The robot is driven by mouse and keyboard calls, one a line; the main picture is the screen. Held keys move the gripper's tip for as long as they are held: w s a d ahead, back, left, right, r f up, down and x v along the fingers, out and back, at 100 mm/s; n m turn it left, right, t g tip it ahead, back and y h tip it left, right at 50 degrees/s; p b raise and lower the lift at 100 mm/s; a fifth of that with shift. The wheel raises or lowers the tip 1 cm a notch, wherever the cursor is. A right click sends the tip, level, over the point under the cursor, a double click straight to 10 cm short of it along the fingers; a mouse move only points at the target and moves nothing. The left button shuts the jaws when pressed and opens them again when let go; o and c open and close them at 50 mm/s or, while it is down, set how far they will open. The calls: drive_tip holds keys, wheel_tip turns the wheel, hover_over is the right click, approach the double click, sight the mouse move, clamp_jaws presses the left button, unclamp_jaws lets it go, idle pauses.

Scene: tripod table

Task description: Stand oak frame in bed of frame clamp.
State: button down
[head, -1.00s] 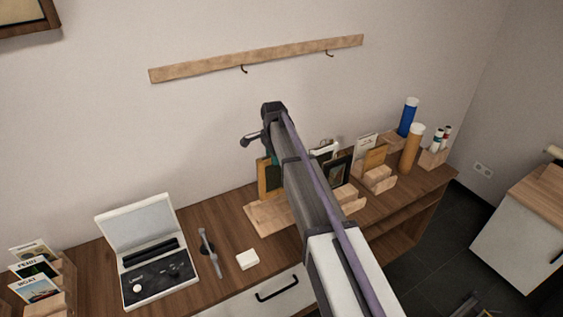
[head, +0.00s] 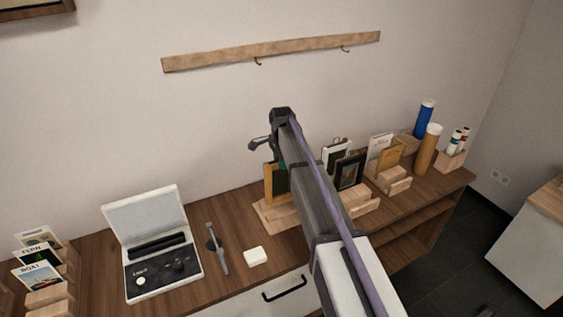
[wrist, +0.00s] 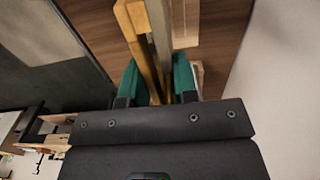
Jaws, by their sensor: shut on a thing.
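The oak frame (head: 271,184), golden with a dark inside, stands upright at the frame clamp (head: 268,214), a pale wooden base on the sideboard. My gripper (wrist: 158,82) is shut on the oak frame, its teal fingers on either side of it in the wrist view. There the frame (wrist: 143,45) shows nearly edge-on, with pale wooden parts close to its right. In the head view my arm covers most of the gripper and part of the frame and clamp. I cannot tell whether the frame's lower edge touches the bed.
An open white case (head: 160,262), a grey tool (head: 217,250) and a small white block (head: 256,257) lie left of the clamp. Picture holders (head: 350,200) and upright tubes (head: 428,148) stand to the right. The wall is close behind.

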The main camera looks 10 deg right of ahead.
idle(0.4)
drive_tip(key=shift+f+b, duration=2.85)
drive_tip(key=c, duration=0.8)
unclamp_jaws()
drive_tip(key=shift+r, duration=0.15)
wheel_tip(320, 180, up, 9)
drive_tip(key=p, duration=0.9)
hover_over(282, 172)
drive_tip(key=w, duration=0.1)
drive_tip(key=shift+w, duration=0.15)
